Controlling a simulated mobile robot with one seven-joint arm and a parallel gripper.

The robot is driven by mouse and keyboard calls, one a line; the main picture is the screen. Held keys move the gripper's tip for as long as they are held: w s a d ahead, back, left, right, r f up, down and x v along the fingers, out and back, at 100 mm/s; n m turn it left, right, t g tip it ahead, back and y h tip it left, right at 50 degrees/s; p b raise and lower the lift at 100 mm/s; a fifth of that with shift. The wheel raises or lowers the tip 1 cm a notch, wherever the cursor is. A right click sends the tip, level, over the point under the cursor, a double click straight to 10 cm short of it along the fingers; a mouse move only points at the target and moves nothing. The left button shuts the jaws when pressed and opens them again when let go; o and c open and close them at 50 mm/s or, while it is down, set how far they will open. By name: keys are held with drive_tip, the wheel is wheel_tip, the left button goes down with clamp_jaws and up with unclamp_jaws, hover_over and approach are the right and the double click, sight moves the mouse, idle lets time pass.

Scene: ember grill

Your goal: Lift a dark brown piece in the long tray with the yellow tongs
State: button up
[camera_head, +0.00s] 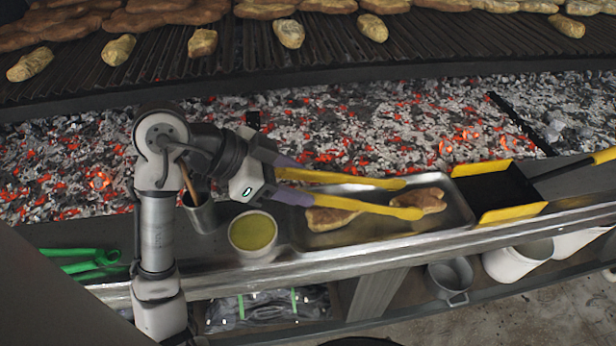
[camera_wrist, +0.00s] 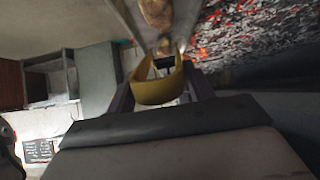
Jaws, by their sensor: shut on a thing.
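My gripper (camera_head: 288,180) is shut on the yellow tongs (camera_head: 345,178), with its purple fingers on either side of the handle end. The tongs also show between the fingers in the wrist view (camera_wrist: 158,92). Their two arms reach right over the long metal tray (camera_head: 458,206), with the tips apart. Two brown pieces lie in the tray: a right piece (camera_head: 424,197) by the tips and a left piece (camera_head: 328,219) partly under the lower arm. The lower tip overlaps the right piece in the picture; I cannot tell whether it touches. A piece shows in the wrist view (camera_wrist: 155,12).
A bowl of yellow-green liquid (camera_head: 252,232) and a metal cup (camera_head: 200,212) stand left of the tray. A black scoop with yellow sides (camera_head: 493,190) is at its right end. Glowing coals (camera_head: 370,120) lie behind. Green-handled tools (camera_head: 90,262) lie far left.

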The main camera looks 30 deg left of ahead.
drive_tip(key=shift+f+p+v, duration=0.2)
drive_tip(key=shift+p+v, duration=0.15)
drive_tip(key=shift+v, duration=1.1)
drive_tip(key=p+v, duration=0.1)
drive_tip(key=v, duration=0.2)
drive_tip(key=r+p+v, duration=0.1)
drive_tip(key=v, duration=0.2)
drive_tip(key=d+p+v, duration=0.1)
drive_tip(key=v, duration=0.2)
drive_tip(key=shift+w+r+p, duration=0.1)
drive_tip(key=shift+w+p, duration=0.25)
drive_tip(key=s+d, duration=0.1)
drive_tip(key=s+d+b, duration=0.1)
drive_tip(key=s, duration=0.1)
drive_tip(key=s+d, duration=0.1)
drive_tip(key=s, duration=0.1)
drive_tip(key=shift+d, duration=0.35)
drive_tip(key=shift+s, duration=0.1)
